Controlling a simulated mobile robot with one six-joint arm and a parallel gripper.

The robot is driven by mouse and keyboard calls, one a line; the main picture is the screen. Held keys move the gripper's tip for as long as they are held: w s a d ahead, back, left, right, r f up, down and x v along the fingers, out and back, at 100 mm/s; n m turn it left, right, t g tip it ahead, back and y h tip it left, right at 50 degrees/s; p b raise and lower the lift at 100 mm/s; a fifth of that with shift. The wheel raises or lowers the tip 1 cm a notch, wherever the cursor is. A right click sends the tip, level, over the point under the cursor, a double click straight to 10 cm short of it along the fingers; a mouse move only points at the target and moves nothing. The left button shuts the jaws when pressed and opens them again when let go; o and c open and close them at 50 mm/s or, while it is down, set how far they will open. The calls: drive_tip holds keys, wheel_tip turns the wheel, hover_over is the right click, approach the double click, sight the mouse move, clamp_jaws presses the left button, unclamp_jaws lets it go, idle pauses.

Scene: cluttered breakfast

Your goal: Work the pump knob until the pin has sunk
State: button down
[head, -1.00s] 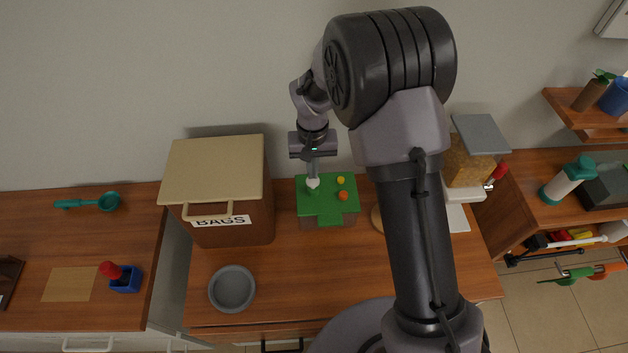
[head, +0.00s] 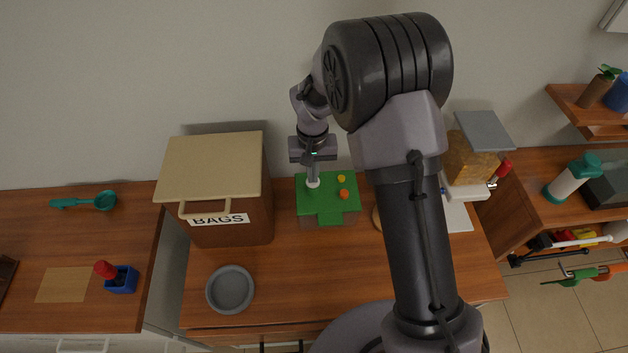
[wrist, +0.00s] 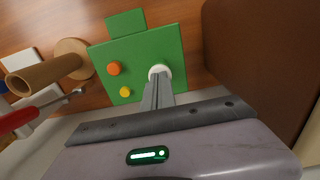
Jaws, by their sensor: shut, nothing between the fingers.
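A green-topped box (head: 322,208) stands on the wooden counter, and it also shows in the wrist view (wrist: 165,48). It bears a white round knob (wrist: 160,70), an orange round piece (wrist: 114,68) and a smaller yellow one (wrist: 125,92). In the head view the orange piece (head: 344,194) and the yellow piece (head: 341,179) are right of the white knob (head: 313,184). My gripper (wrist: 158,82) is shut and empty, its fingertips at the white knob and partly covering it. I cannot tell whether they press on it. How far any piece is sunk is unclear.
A brown box (head: 230,215) labelled BAGS stands close left of the green box. A grey bowl (head: 230,289) is at the front left.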

drive_tip(key=shift+f, duration=0.45)
drive_tip(key=shift+r, duration=0.1)
drive_tip(key=shift+r+p, duration=1.05)
drive_tip(key=shift+r, duration=0.65)
drive_tip(key=shift+f, duration=0.1)
drive_tip(key=shift+f+b, duration=1.35)
drive_tip(key=shift+f, duration=0.3)
drive_tip(key=shift+r, duration=0.1)
drive_tip(key=shift+r+p, duration=1.2)
drive_tip(key=shift+r, duration=0.45)
